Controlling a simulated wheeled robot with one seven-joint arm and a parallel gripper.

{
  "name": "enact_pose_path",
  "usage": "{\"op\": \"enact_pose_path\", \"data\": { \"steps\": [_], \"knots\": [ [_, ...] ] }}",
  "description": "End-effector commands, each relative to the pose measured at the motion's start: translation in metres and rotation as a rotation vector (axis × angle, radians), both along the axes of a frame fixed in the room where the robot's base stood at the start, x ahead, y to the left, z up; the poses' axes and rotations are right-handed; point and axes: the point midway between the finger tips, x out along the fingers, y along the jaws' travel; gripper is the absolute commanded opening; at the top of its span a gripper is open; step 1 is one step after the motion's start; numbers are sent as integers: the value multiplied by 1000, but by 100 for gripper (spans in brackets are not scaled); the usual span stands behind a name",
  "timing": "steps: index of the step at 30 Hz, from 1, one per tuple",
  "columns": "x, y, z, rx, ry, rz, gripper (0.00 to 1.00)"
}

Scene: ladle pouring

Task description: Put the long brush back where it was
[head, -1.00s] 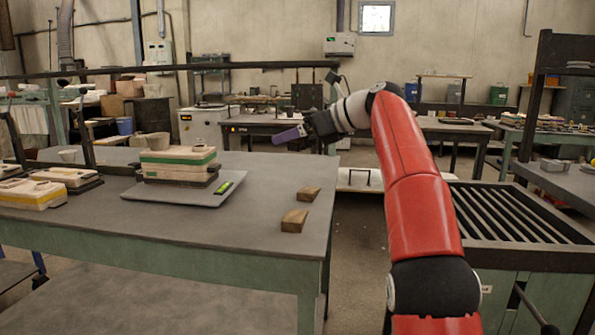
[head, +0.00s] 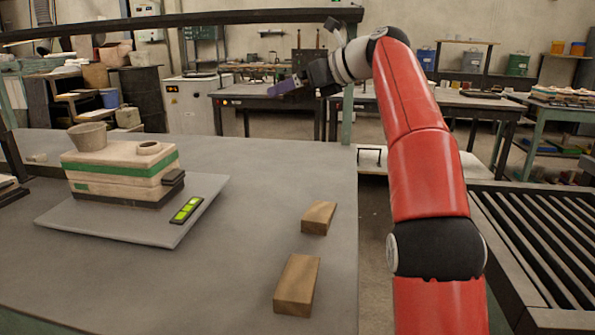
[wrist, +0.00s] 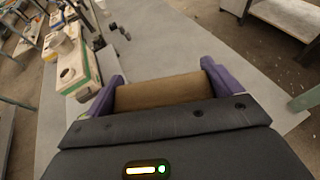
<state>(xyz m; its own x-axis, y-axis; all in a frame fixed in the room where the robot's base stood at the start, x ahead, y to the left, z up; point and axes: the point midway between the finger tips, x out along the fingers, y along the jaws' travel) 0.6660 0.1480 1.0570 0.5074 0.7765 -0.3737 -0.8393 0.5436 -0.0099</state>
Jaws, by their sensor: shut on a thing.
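My gripper (head: 287,88) has purple fingers and is held out above the far right end of the grey table. In the wrist view, the gripper (wrist: 163,88) is shut on a brown wooden piece, which I take to be the long brush (wrist: 160,92). It lies across between the two fingers. Its bristles and full length cannot be made out, and in the head view I cannot pick it out from the gripper. The brush is held clear of the table.
The grey table (head: 250,190) bears a cream mould with a green band (head: 120,170) on a grey plate (head: 60,219). A grey cup (head: 88,137) stands on the mould. Two wooden blocks (head: 318,217) (head: 296,284) lie near the right edge. A slatted bench (head: 540,240) stands right.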

Motion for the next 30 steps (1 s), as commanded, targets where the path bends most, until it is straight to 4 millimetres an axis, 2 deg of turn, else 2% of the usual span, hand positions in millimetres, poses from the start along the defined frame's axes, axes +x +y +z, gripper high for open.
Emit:
{"op": "enact_pose_path", "data": {
  "steps": [2, 3, 12, 15, 21, 27, 30],
  "knots": [
    [-2, 0, -18, 0, 4, -2, 43],
    [-1, 0, -37, -1, 4, -2, 43],
    [-1, -1, -113, 0, 2, -2, 43],
    [-1, 0, -130, 0, 2, -1, 43],
    [-1, 0, -143, 0, 0, -1, 43],
    [0, 0, -175, 0, 2, -2, 43],
    [-1, -1, -182, 0, 0, -2, 43]
  ]
}}
